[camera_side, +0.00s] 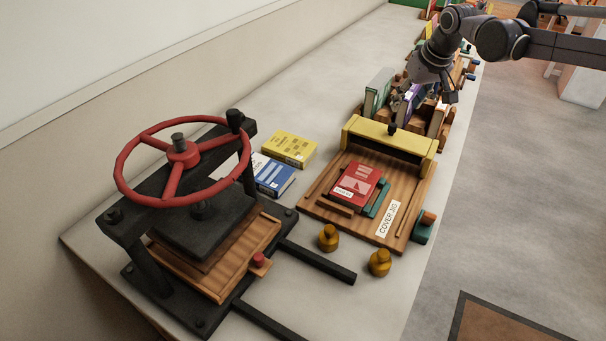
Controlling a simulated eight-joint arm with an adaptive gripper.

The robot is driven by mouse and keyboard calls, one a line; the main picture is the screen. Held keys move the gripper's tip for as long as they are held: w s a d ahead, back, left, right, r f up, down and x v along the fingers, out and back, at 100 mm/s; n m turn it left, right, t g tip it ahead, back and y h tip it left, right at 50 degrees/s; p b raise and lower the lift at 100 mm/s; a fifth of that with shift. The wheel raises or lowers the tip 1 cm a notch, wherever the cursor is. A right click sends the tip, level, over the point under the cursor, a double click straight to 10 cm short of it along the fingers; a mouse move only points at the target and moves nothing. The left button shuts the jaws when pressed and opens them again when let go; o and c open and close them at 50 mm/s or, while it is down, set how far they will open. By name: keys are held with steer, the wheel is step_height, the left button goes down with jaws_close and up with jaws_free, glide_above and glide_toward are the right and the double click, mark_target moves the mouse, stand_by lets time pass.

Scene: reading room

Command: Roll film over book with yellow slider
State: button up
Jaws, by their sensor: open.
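The yellow slider (385,139) spans the far end of the wooden cover jig (404,213). A red book (354,185) lies flat on the jig, in front of the slider, with a teal piece along its right side. I cannot make out any film over the book. My gripper (398,116) is open and points down just above and behind the slider's middle. Its fingertips are small and dark here, so I cannot tell whether they touch the slider.
A book press with a red wheel (183,153) stands at the left. A yellow book (289,148) and a blue book (274,177) lie between it and the jig. Two brass weights (329,237) sit at the jig's near edge. Upright books (378,92) stand behind the slider.

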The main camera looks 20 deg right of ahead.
mark_target(393, 125)
steer(key=x, duration=0.9)
steer(key=shift+f, duration=0.1)
jaws_close()
